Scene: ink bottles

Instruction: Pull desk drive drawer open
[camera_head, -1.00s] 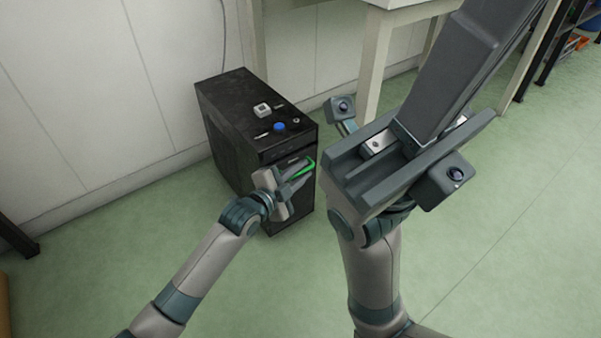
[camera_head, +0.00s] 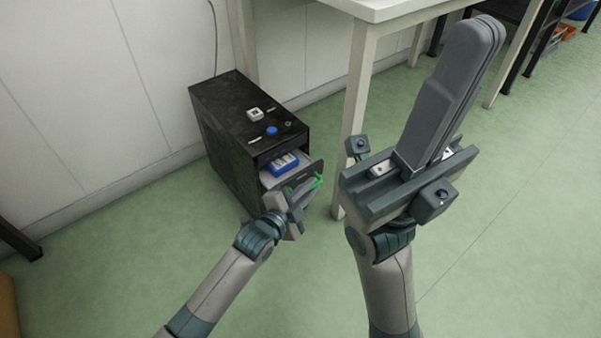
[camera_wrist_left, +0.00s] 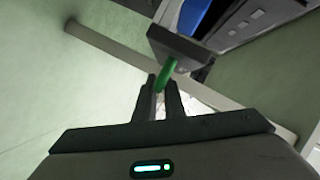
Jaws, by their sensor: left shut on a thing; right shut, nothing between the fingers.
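The black desk drive (camera_head: 225,130) stands on the floor by the wall. Its top drawer (camera_head: 316,168) is pulled part way out toward me, with a blue and white item (camera_head: 284,163) inside. My left gripper (camera_head: 304,190) is shut on the green drawer handle (camera_head: 319,180). In the left wrist view the fingers (camera_wrist_left: 165,98) close around the green handle (camera_wrist_left: 167,72), in front of the dark drawer front (camera_wrist_left: 180,46). My right gripper (camera_head: 470,75) is raised, shut and empty, right of the drive.
A blue round object (camera_head: 271,131) and a small white box (camera_head: 255,114) sit on top of the drive. A white table (camera_head: 375,8) stands behind, its leg (camera_head: 355,90) close to the drive's right. Green floor (camera_head: 130,260) is clear in front.

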